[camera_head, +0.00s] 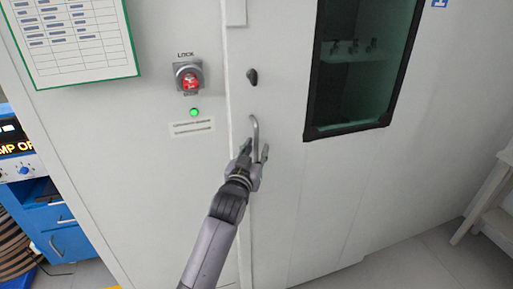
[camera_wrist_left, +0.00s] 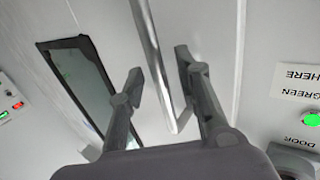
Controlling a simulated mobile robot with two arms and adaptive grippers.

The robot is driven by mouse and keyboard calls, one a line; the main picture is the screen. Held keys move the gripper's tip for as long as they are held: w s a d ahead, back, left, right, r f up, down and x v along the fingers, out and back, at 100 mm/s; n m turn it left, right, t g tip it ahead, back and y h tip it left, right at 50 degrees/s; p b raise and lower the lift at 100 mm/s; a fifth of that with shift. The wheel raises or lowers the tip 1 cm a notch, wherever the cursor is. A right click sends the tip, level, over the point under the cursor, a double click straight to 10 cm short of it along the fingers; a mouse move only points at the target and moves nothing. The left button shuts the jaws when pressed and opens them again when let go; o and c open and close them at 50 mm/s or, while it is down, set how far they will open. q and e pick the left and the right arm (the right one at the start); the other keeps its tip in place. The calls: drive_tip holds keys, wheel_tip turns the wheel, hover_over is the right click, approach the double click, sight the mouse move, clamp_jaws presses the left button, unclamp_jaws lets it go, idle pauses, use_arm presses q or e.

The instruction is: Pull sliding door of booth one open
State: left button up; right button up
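The booth's white sliding door (camera_head: 300,190) fills the middle and right of the head view and has a dark-framed window (camera_head: 360,80). Its grey bar handle (camera_head: 255,124) stands near the door's left edge. My left gripper (camera_head: 256,148) is at the lower part of the handle with its fingers apart. In the left wrist view the handle (camera_wrist_left: 152,45) runs between the two open fingers (camera_wrist_left: 157,64), with gaps visible beside it. I cannot tell how deep the handle sits between them. The door looks closed against the frame. My right gripper is not in view.
Left of the door are a red lock switch (camera_head: 188,79), a lit green lamp (camera_head: 194,113) and a label (camera_head: 192,127). A blue cabinet (camera_head: 60,232) stands at left, a pale stand (camera_head: 490,195) at right.

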use_arm(q)
drive_tip(key=shift+w, duration=0.3)
clamp_jaws()
idle(0.3)
idle(0.5)
